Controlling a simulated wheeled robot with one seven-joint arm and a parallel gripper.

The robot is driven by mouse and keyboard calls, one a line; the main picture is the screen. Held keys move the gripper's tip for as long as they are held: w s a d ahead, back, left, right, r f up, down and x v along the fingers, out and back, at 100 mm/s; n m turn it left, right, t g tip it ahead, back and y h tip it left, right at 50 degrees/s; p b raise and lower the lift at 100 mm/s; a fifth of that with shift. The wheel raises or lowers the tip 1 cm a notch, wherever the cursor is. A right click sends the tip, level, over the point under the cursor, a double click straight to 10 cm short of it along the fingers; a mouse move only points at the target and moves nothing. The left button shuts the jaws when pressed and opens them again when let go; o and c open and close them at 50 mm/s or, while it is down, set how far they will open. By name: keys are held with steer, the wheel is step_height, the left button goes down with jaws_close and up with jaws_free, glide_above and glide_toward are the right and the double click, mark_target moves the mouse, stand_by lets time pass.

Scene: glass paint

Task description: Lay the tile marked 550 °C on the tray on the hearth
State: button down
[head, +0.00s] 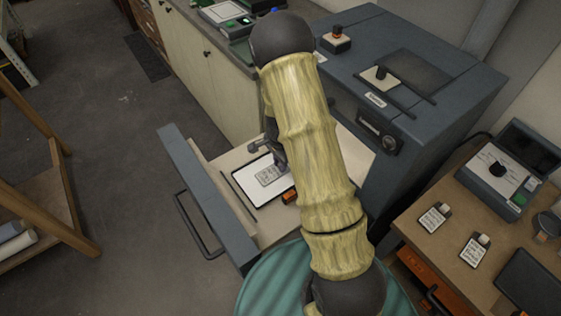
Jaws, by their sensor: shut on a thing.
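A white tray with a dark rim (246,194) lies on the pale hearth (225,165) of a pulled-out drawer. A small grey tile with printed marks (268,176) shows over the tray; its writing is too small to read. My gripper (279,163) is at the tile's upper right edge and is shut on it. I cannot tell whether the tile touches the tray. My arm hides the right part of the tray and hearth.
The drawer front (205,195) with its handle stands at the left of the hearth. The blue-grey kiln (440,120) rises at the right. An orange item (289,196) sits beside the tray. Two white tagged pieces (434,218) (474,251) lie on the wooden bench (420,240).

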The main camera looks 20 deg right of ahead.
steer(key=c, duration=1.2)
jaws_free()
steer(key=shift+r+p, duration=2.85)
steer(key=shift+r, duration=0.7)
steer(key=shift+r, duration=0.1)
steer(key=s+a+r+n+t+b, duration=0.1)
steer(key=s+a+r+n+t, duration=0.1)
steer(key=s+r+n, duration=1.2)
step_height(320, 180, up, 4)
steer(key=shift+s+a+f+t, duration=0.1)
steer(key=shift+s+a+t, duration=0.2)
steer(key=shift+s, duration=0.3)
